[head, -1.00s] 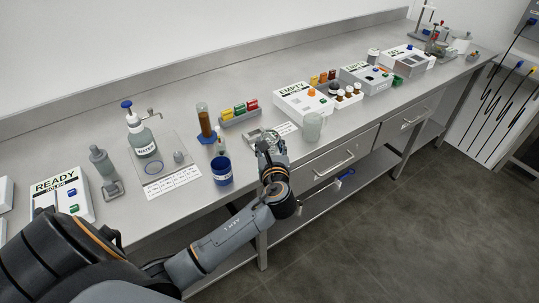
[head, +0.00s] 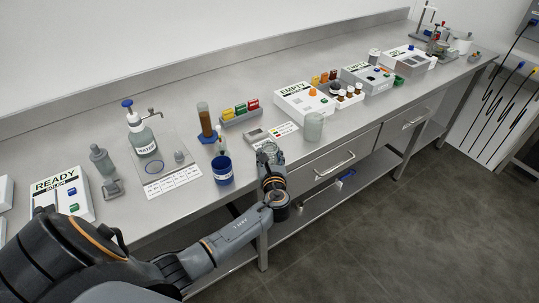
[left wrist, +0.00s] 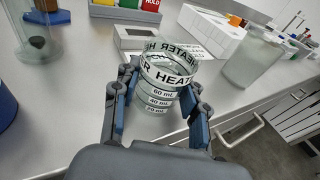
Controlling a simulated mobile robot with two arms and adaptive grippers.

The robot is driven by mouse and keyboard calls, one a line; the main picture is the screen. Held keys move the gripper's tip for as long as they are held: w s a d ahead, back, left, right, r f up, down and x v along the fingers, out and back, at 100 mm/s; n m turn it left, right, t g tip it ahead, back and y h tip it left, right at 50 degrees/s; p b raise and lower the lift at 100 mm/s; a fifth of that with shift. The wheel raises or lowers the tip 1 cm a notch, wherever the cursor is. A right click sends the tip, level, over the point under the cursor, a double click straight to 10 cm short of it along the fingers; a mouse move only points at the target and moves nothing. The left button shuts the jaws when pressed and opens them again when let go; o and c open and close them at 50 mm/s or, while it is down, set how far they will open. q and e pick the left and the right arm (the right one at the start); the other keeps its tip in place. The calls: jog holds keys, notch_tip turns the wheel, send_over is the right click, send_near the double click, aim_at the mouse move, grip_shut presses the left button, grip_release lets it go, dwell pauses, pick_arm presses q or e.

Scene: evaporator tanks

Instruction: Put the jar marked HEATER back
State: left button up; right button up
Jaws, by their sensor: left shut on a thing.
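The clear glass jar marked HEATER (left wrist: 168,80) stands between the fingers of my left gripper (left wrist: 158,108) in the left wrist view. It has a white band with black letters and mL marks below. The gripper is shut on its sides. In the head view my left gripper (head: 268,152) is over the bench's front edge, just in front of a flat grey device (head: 257,136); the jar shows small there (head: 269,146). I cannot tell whether the jar's base touches the bench. My right gripper is not in view.
A blue WASTE-like cup (head: 222,171) stands to the left and a clear beaker (head: 313,126) to the right. EMPTY boxes (head: 303,99) stand farther right.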

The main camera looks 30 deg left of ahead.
pick_arm(q)
jog(key=shift+f, duration=0.15)
jog(key=o, duration=1.3)
jog(key=shift+r, duration=0.3)
jog(key=v, duration=1.2)
jog(key=shift+f, duration=0.15)
